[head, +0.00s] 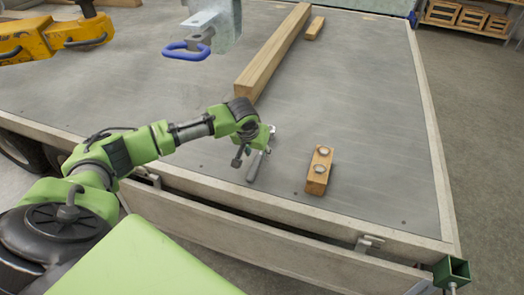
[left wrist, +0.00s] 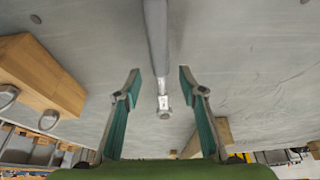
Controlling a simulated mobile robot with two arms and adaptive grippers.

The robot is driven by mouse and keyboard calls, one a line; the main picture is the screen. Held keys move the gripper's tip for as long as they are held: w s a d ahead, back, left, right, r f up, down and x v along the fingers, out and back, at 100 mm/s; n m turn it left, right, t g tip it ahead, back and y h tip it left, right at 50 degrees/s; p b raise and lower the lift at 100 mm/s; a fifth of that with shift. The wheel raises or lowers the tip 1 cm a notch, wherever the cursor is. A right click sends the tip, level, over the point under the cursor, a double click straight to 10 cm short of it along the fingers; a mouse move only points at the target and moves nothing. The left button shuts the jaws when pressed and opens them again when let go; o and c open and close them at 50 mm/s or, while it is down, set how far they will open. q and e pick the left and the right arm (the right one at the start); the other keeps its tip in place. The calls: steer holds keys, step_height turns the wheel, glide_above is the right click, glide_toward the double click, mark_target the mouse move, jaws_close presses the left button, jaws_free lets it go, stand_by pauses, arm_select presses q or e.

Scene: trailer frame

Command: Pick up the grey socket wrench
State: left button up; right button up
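The grey socket wrench (head: 255,167) lies on the metal trailer bed near its front edge, partly hidden by my left gripper in the head view. In the left wrist view the wrench (left wrist: 157,45) runs down the middle, its bright socket end (left wrist: 164,106) toward the gripper's palm. My left gripper (head: 254,150) is over the wrench. In the left wrist view its two green-padded fingers (left wrist: 160,76) are spread on either side of the wrench, with a gap on both sides. My right gripper is not in view.
A short wooden block with two metal bolts (head: 319,170) lies right of the wrench. A long wooden beam (head: 272,54) and a smaller block (head: 314,28) lie farther back. A blue-handled coupling (head: 187,49) is at the back left. The right side of the bed is clear.

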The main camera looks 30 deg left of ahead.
mark_target(258, 156)
arm_select(q)
steer(key=shift+x, duration=1.95)
steer(key=shift+s, duration=0.1)
jaws_close()
steer(key=shift+r, duration=0.1)
steer(key=shift+r, duration=0.55)
steer(key=s+a+r, duration=0.3)
steer(key=s+r, duration=0.8)
steer(key=s, duration=0.2)
steer(key=shift+s+a+r, duration=0.15)
steer(key=shift+s+r, duration=0.1)
steer(key=shift+r, duration=0.1)
